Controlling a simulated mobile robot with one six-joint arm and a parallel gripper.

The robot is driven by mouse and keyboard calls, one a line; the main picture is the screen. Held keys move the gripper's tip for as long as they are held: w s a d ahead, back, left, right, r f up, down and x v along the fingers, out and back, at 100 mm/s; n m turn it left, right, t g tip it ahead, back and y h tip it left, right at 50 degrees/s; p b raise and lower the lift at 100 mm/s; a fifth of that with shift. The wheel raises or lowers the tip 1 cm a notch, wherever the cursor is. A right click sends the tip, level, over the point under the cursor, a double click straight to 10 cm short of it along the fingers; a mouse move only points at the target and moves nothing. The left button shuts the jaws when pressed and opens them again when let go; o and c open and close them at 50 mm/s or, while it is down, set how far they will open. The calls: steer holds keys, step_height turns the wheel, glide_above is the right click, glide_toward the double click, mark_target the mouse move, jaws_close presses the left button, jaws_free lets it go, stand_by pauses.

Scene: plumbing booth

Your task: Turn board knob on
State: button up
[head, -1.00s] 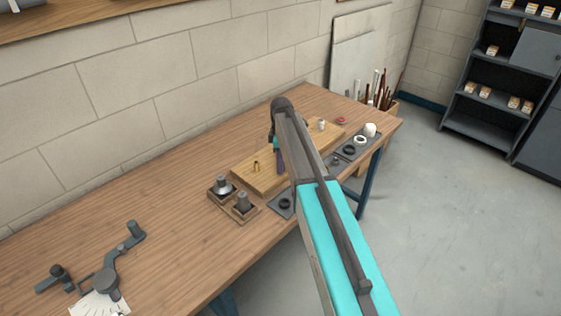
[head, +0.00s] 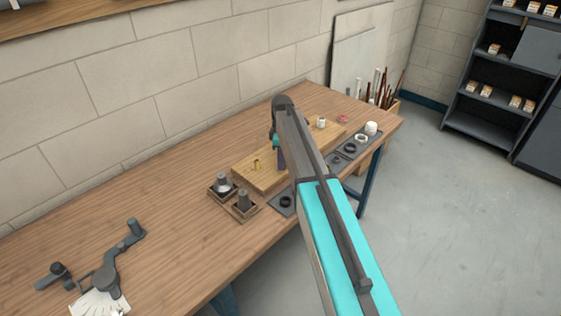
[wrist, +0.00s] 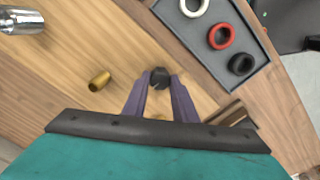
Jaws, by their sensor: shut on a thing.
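The wooden board (head: 252,178) lies on the workbench, partly hidden by my arm. In the wrist view, a dark, faceted knob (wrist: 160,76) stands on the board (wrist: 128,62). My gripper (wrist: 160,82) has its two purple fingers on either side of this knob, closed on it near the fingertips. In the head view my gripper (head: 281,160) points down over the board, and my arm hides the knob. The knob's turned position cannot be read.
A brass fitting (wrist: 99,81) stands left of my fingers, and a silver fitting (wrist: 22,20) is at upper left. A grey tray (wrist: 254,82) with white, red and black rings is close at right. Two small wooden holders (head: 241,210) stand left of the board. The bench's left side has grey tools (head: 107,282).

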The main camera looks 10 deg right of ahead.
steer(key=m+b, duration=0.2)
steer(key=m, duration=0.2)
steer(key=shift+s+f, duration=0.15)
steer(key=m+b, duration=0.1)
steer(key=m, duration=0.3)
steer(key=shift+m, duration=0.3)
steer(key=m+b, duration=0.1)
steer(key=m, duration=0.3)
steer(key=shift+b, duration=0.3)
steer(key=m, duration=0.4)
steer(key=shift+m+b, duration=0.3)
steer(key=shift+b, duration=0.05)
steer(key=o, duration=1)
steer(key=shift+o, duration=0.2)
steer(key=shift+r, duration=0.2)
